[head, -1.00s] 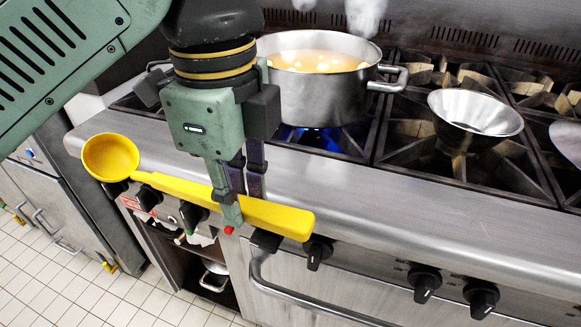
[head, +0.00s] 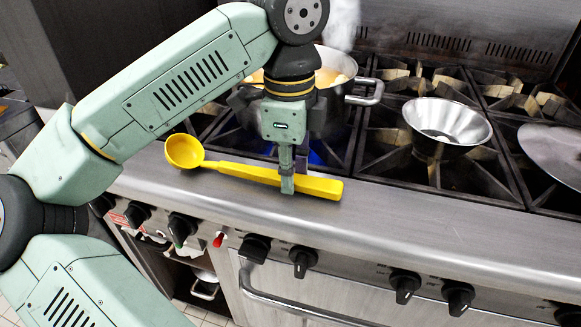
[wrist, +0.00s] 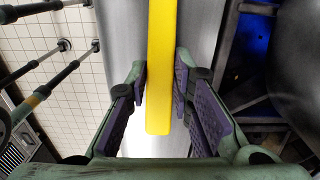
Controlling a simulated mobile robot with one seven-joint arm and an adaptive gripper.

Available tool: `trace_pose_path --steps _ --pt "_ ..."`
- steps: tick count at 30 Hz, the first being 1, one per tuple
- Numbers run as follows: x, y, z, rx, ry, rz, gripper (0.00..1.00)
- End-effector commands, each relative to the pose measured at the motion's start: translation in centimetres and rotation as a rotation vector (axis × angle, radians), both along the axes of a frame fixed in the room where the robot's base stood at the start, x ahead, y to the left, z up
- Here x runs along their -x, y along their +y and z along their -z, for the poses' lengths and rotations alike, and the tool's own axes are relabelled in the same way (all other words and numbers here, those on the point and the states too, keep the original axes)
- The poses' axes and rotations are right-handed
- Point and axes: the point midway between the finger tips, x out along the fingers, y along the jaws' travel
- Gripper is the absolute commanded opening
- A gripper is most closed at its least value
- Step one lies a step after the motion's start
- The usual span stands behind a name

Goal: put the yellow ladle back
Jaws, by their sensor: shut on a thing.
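The yellow ladle (head: 235,171) lies level over the steel front ledge (head: 400,215) of the stove, its round bowl at the left and its handle at the right. I cannot tell whether it touches the ledge. My gripper (head: 288,186) points down and is shut on the handle, nearer its right end. In the wrist view, the handle (wrist: 162,40) runs between the two purple-padded fingers of my gripper (wrist: 160,88).
A steaming steel pot (head: 337,108) stands on a lit burner just behind my gripper. A steel bowl (head: 447,136) and a flat round metal piece (head: 555,152) are on the burners to the right. Knobs (head: 304,260) line the stove front. The ledge to the right is clear.

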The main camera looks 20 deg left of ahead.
Motion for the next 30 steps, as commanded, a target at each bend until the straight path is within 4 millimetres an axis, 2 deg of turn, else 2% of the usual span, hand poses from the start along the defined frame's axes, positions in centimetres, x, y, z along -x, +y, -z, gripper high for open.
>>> trace_pose_path --steps 13,14,15,23,30 --pt "0.05 0.0 0.98 -0.001 0.0 0.0 0.0" --pt "0.05 0.0 0.94 -0.001 0.0 0.0 0.22" --pt "0.04 -0.01 0.82 -0.001 0.0 0.001 0.24" --pt "0.04 -0.01 0.8 0.0 0.0 0.001 0.41" --pt "0.05 -0.02 0.78 0.0 0.0 0.001 0.41"
